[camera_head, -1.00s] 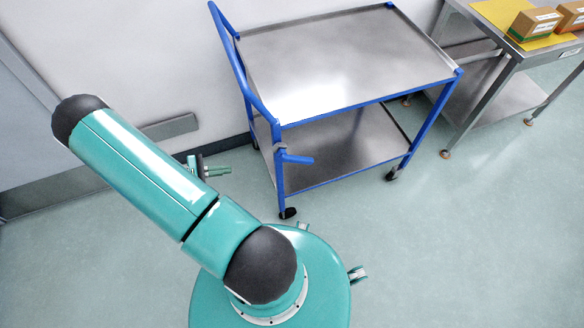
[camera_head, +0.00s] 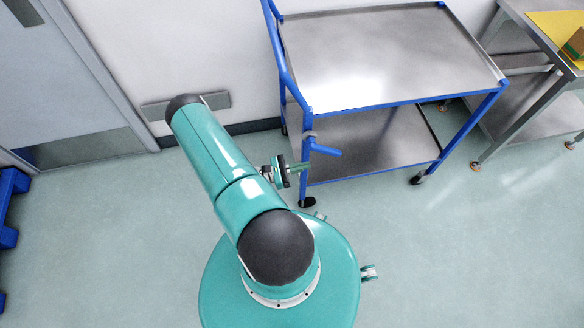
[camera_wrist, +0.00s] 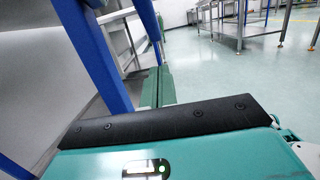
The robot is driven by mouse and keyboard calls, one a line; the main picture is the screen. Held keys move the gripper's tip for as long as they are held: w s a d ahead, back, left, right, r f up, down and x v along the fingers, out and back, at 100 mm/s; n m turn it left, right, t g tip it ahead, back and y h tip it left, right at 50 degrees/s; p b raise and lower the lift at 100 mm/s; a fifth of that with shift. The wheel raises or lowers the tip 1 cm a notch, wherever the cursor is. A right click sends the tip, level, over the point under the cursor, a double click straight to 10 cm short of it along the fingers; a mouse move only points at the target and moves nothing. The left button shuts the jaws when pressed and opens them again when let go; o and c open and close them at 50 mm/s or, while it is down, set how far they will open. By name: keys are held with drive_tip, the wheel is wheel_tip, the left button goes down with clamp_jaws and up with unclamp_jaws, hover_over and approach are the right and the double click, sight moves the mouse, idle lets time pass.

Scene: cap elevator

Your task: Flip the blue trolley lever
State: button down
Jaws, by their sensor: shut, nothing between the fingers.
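The trolley (camera_head: 400,104) has a blue tube frame and two steel shelves. Its blue lever (camera_head: 326,150) sticks out to the right from a grey pivot on the near left post. My gripper (camera_head: 303,167) is shut and empty, just left of that post and slightly below the lever; whether it touches the post cannot be told. In the wrist view, blue trolley tubes (camera_wrist: 92,48) rise at the left, and my shut gripper fingers (camera_wrist: 157,87) point forward beside them. The lever cannot be made out clearly there.
A steel table (camera_head: 530,85) with a yellow mat and a box (camera_head: 574,48) stands to the right. A blue object (camera_head: 8,205) is at the left edge, near a grey door (camera_head: 60,80).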

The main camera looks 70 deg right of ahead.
sight(325, 154)
drive_tip(key=s+d+r, duration=0.3)
drive_tip(key=s, duration=0.2)
drive_tip(key=shift+r, duration=0.35)
drive_tip(key=shift+s+d+r+g+h, duration=0.1)
drive_tip(key=shift+s+d+g+h, duration=0.05)
drive_tip(key=shift+s+g+h, duration=0.15)
drive_tip(key=shift+s+d+r+g+h, duration=0.3)
drive_tip(key=shift+s+g+h, duration=0.2)
drive_tip(key=shift+g, duration=0.4)
drive_tip(key=shift+s+d+r, duration=0.15)
drive_tip(key=shift+r, duration=0.1)
drive_tip(key=shift+s+d+r, duration=0.25)
drive_tip(key=shift+s+r, duration=0.2)
drive_tip(key=shift+r, duration=0.05)
drive_tip(key=shift+s+d+r, duration=0.2)
drive_tip(key=shift+s+r, duration=0.2)
drive_tip(key=shift+r, duration=0.1)
